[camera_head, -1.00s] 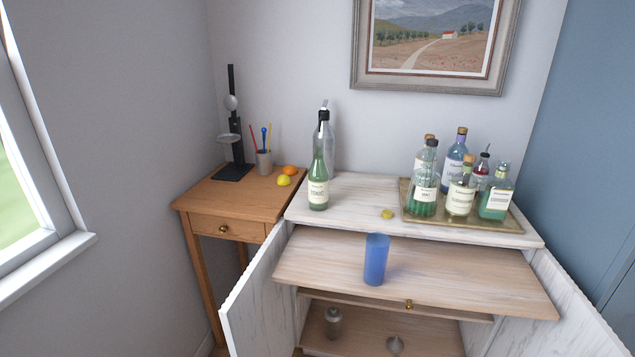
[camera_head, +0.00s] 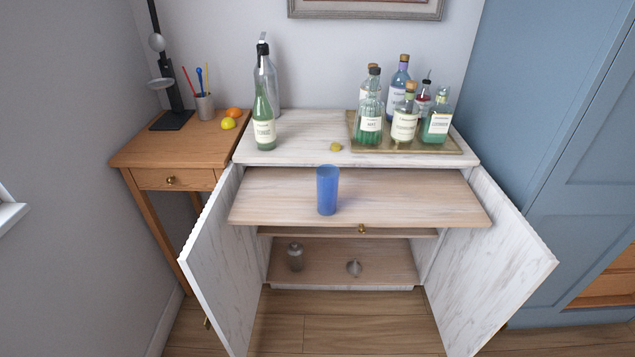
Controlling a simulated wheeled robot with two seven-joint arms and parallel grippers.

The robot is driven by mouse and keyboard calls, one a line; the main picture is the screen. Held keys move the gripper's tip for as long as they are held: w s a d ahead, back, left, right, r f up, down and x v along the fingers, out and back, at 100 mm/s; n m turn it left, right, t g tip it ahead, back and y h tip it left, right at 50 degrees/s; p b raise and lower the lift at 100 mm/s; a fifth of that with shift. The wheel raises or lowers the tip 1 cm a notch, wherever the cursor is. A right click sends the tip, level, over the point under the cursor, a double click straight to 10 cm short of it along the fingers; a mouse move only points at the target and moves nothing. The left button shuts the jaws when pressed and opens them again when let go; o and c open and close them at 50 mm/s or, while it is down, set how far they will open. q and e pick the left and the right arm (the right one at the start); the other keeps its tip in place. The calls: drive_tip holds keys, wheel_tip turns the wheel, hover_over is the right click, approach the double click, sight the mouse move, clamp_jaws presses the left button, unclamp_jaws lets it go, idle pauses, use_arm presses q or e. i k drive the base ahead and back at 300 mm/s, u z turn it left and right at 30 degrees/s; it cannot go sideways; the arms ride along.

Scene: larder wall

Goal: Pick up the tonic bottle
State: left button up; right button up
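A tall green bottle (camera_head: 263,117) with a dark cap and a pale label stands upright on the left of the white cabinet top (camera_head: 300,124). A clear bottle (camera_head: 270,78) stands just behind it and is partly hidden. Several more bottles stand on a gold tray (camera_head: 390,147) at the right, among them a green ribbed bottle (camera_head: 370,112) and a squat green one (camera_head: 437,122). Neither of my grippers is in view.
A blue cup (camera_head: 327,190) stands on the pulled-out shelf (camera_head: 420,200). A yellow-green piece (camera_head: 336,147) lies on the cabinet top. Both cabinet doors (camera_head: 222,262) (camera_head: 485,262) hang open towards me. A wooden side table (camera_head: 150,148) stands at the left with fruit and a pencil cup.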

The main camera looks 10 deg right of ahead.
sight(263, 113)
drive_tip(key=k, duration=0.65)
drive_tip(key=u, duration=0.35)
drive_tip(key=i, duration=0.8)
drive_tip(key=u, duration=0.5)
drive_tip(key=i, duration=0.85)
